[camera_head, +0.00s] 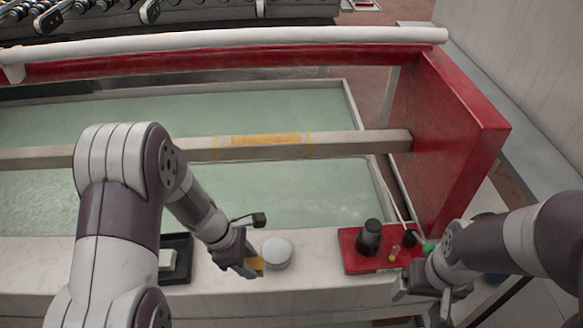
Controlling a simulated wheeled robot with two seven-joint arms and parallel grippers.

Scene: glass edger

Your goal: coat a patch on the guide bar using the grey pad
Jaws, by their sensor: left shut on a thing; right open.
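The guide bar (360,142) runs across the middle of the view above the pale green basin. A patch (265,140) on it lies between thin yellow lines and shows an orange-tan band along its top. My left gripper (250,264) is low over the front ledge, shut on a small tan-orange block (257,266). I cannot tell whether this is the grey pad; most of it is hidden by the fingers. A round pale tin (277,252) stands just right of it. My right gripper (428,294) is open at the lower right, beside the red tray.
A black tray (178,276) with a pale block (168,260) lies on the ledge (310,290), partly behind my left arm. A red tray (352,262) holds a black knob-like item (370,238) and small bottles. A red end plate (450,140) closes the right side.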

